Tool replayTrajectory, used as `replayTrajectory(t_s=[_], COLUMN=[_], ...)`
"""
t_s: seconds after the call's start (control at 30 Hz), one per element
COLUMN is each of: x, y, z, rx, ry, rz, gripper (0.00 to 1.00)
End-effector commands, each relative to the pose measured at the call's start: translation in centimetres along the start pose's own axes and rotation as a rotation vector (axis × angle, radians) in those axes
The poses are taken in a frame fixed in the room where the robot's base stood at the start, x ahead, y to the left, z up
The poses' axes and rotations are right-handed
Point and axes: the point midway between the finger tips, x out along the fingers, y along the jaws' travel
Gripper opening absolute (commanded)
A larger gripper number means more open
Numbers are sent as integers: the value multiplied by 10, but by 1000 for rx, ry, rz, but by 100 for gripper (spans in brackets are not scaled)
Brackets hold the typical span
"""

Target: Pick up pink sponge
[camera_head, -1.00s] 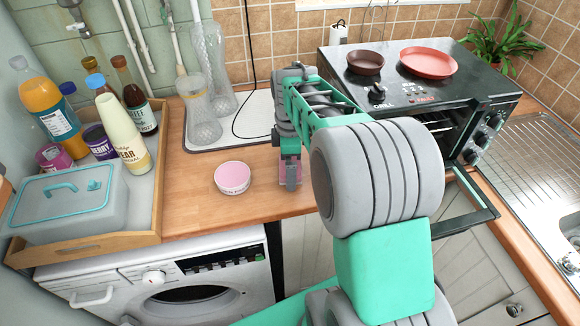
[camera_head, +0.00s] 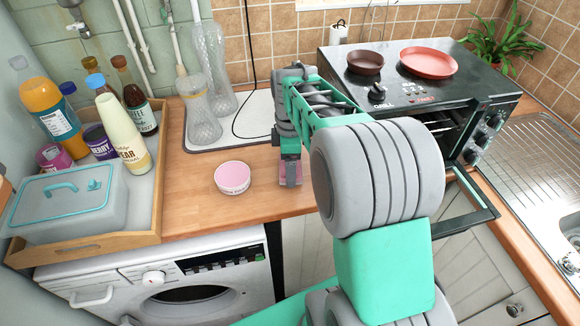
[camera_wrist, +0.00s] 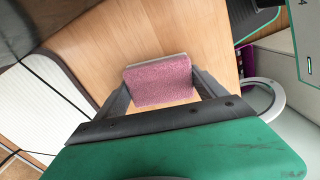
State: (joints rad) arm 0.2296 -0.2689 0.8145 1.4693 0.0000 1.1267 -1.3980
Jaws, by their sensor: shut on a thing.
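The pink sponge (camera_wrist: 160,82) is a block with a paler band along its far edge. In the wrist view it sits between the two fingers of my gripper (camera_wrist: 161,88), which are shut on its sides. In the head view my gripper (camera_head: 290,172) points down at the wooden counter, right of the pink bowl, and hides most of the sponge. Only a pink bit of the sponge (camera_head: 297,183) shows around the fingers. I cannot tell whether the sponge touches the counter.
A pink bowl (camera_head: 232,178) stands just left of my gripper. A wooden tray (camera_head: 150,215) with bottles and a lidded box is at the left. Glass vases (camera_head: 203,120) stand behind. A black oven (camera_head: 415,85) with its door open is at the right.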

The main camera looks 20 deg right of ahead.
Motion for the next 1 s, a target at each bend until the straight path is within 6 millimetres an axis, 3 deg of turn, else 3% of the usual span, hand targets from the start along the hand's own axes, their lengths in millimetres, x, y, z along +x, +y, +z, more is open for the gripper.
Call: replayTrajectory(t_s=[0.17,0.33,0.6,0.8,1.0], x=[-6,-32,-95,-118,-129], y=[0,1,-59,-110,-131], z=[0,0,22,39,47], rx=[0,0,2,2,1], ry=[0,1,1,1,0], rz=[1,5,7,5,0], gripper=[43,43,43,43,43])
